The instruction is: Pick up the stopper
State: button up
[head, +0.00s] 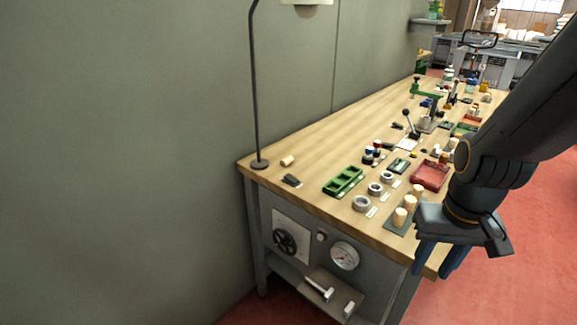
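A pale cork stopper (287,161) lies on its side by itself near the left end of the wooden bench (310,142). More cork stoppers stand upright near the front edge, one of them (399,216) on a dark green mat (394,229) and others just behind it. My gripper (434,271) hangs at the bench's front right corner, its two blue fingers pointing down. My gripper body may hide part of the mat.
A lamp pole (254,90) stands beside the lone stopper, with a dark block (291,180) in front. A green tray (343,181), grey rings (361,203) and a red tray (430,174) lie between it and my gripper. The back left of the bench is clear.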

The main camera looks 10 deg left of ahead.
aim_at(286, 161)
jog(key=k, duration=0.2)
jog(key=u, duration=2.25)
jog(key=i, duration=1.15)
jog(key=z, duration=2.05)
